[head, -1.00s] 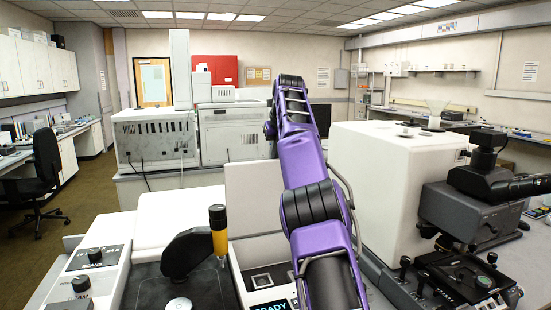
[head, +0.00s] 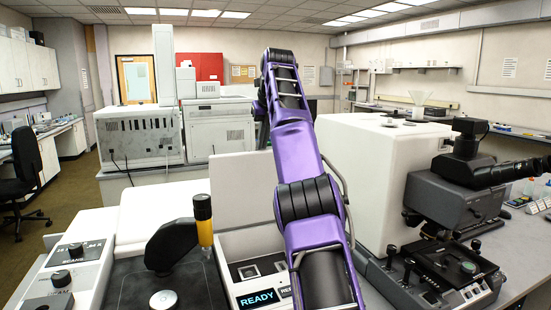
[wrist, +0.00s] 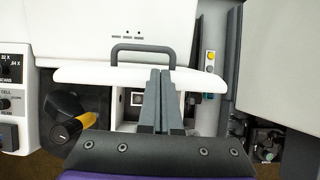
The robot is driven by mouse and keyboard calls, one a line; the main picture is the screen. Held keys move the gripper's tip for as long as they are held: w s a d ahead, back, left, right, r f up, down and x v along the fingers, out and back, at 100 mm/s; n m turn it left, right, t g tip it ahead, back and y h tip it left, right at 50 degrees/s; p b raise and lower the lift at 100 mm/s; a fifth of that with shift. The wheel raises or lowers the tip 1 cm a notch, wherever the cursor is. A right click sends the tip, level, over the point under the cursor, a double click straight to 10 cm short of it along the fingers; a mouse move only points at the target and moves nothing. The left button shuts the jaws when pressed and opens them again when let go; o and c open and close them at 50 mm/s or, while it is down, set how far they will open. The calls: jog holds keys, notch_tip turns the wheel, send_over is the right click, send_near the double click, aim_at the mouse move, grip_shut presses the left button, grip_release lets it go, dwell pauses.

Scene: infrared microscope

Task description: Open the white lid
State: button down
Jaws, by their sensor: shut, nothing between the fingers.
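A white panel that looks like the white lid (wrist: 75,75) lies across the wrist view, with a rounded front edge. A dark grey bar handle (wrist: 143,47) is on the white surface just beyond that edge. My gripper (wrist: 160,73) is shut and empty, its fingertips over the edge, below the right part of the handle in the picture. I cannot tell whether they touch anything. In the head view, a white panel (head: 235,185) stands behind a bay with a READY display (head: 258,299). My purple arm covers part of it and hides the gripper.
A black-and-yellow lever (head: 204,217) stands left of the bay and also shows in the wrist view (wrist: 80,123). A large white housing (head: 375,175) and a black microscope (head: 470,190) stand to the right. A control panel (head: 75,260) is at the left.

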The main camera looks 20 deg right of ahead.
jog(key=s+b, duration=0.6)
jog(key=s, duration=0.4)
dwell(0.4)
